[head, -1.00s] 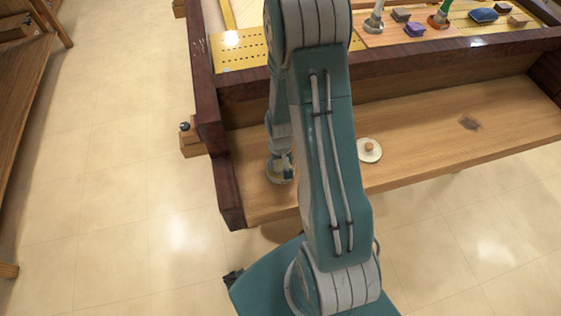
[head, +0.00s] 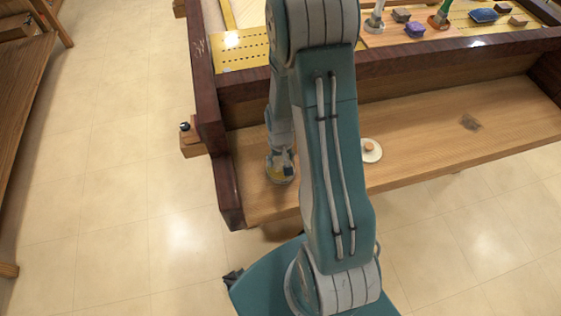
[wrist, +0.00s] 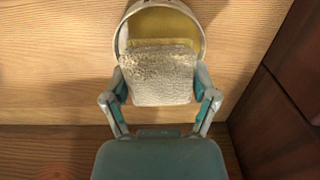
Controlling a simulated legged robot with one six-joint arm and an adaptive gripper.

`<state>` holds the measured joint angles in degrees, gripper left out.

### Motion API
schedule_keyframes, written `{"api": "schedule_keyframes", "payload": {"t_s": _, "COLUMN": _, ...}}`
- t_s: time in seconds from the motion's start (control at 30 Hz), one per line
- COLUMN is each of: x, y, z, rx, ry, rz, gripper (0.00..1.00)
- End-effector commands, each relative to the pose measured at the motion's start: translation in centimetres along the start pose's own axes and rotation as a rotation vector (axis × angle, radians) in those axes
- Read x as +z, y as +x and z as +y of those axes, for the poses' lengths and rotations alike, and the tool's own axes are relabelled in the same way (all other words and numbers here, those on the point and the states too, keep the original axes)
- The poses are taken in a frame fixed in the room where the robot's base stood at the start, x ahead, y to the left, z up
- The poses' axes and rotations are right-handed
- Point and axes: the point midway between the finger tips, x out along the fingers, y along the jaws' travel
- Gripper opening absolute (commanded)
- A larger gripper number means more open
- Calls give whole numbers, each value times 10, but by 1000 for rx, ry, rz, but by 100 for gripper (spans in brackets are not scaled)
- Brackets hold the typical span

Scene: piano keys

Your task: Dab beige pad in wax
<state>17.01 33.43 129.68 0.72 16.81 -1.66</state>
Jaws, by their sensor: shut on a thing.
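My gripper (wrist: 162,88) is shut on the beige pad (wrist: 158,78), which has a rough, fleecy face in the wrist view. The pad's far end overlaps the opening of a round, pale-rimmed tin of yellow wax (wrist: 166,22). Whether the pad touches the wax I cannot tell. In the head view the tin (head: 281,179) stands at the left end of the wooden ledge, with my gripper (head: 280,162) right above it. The pad is hard to make out there.
A round pale lid with a knob (head: 371,151) lies on the ledge (head: 425,135), partly behind my arm. The ledge is clear to its right apart from a dark stain. A dark wooden wall (head: 232,195) closes the left end. Several small blocks (head: 415,30) lie on the upper board.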

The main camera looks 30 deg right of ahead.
Motion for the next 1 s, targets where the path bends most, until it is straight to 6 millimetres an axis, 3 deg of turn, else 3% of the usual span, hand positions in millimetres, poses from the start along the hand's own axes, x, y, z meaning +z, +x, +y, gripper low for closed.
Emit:
{"api": "schedule_keyframes", "payload": {"t_s": 0.63, "x": 0, "y": -44, "z": 0, "rx": 0, "ry": 0, "rz": 2, "gripper": 38}}
{"api": "schedule_keyframes", "payload": {"t_s": 1.0, "x": 0, "y": -49, "z": 0, "rx": 0, "ry": 0, "rz": 0, "gripper": 38}}
